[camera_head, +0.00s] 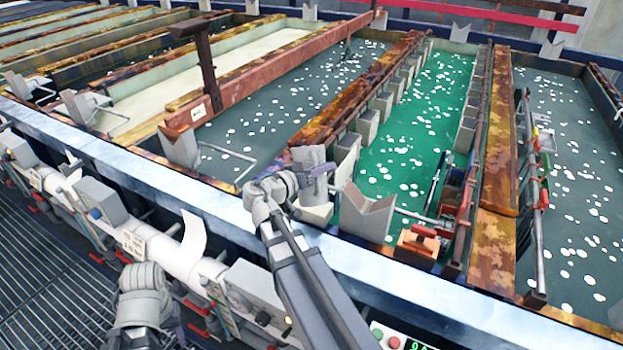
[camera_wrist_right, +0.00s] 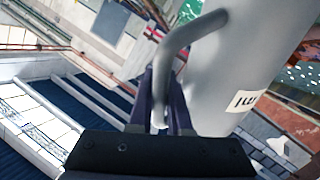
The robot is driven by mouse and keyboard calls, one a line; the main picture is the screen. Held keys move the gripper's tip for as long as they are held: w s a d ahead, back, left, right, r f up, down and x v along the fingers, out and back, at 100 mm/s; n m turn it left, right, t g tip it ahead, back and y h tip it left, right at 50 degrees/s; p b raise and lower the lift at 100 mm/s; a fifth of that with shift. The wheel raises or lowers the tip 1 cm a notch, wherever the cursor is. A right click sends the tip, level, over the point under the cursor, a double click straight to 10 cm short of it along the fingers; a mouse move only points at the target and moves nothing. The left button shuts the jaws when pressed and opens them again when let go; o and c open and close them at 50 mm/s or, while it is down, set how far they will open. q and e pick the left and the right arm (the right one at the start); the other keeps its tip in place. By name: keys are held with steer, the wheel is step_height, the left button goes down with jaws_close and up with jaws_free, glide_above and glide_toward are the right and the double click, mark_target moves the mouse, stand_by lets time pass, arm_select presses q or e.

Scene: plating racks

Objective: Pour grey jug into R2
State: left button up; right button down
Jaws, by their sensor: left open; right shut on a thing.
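The grey jug (camera_head: 309,157) is at the near rim of the tanks, by the divider left of the green tank. My right gripper (camera_head: 314,173) is shut on its handle. In the right wrist view the jug (camera_wrist_right: 225,75) fills the upper right, its bent handle (camera_wrist_right: 184,44) between the fingers (camera_wrist_right: 160,115). A white label (camera_wrist_right: 249,100) on it is hard to read. Its mouth and contents are hidden. I cannot tell which tank is R2. My left gripper (camera_head: 178,328) is low at the bottom left, empty, partly hidden by its wrist.
The green tank (camera_head: 409,145) lies between a dark tank (camera_head: 290,105) and another (camera_head: 570,180), all with floating white discs. A pale tank (camera_head: 150,95) is further left. Rusty dividers (camera_head: 365,90), V-blocks (camera_head: 366,212) and a blue-white front rim (camera_head: 225,200) are close by.

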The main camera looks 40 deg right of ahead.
steer(key=shift+w+r+p, duration=0.1)
steer(key=shift+r+p, duration=0.1)
steer(key=shift+p, duration=0.25)
steer(key=shift+w+d+r+n+y+p, duration=0.15)
steer(key=shift+n+y+p, duration=0.25)
steer(key=shift+n+p, duration=0.25)
stand_by(0.7)
steer(key=shift+w+g+p, duration=0.15)
steer(key=shift+g+p, duration=0.2)
steer(key=shift+g, duration=0.05)
steer(key=shift+w+d+n+y+p, duration=0.1)
steer(key=shift+w+n+y+p, duration=0.2)
steer(key=shift+n+p, duration=0.25)
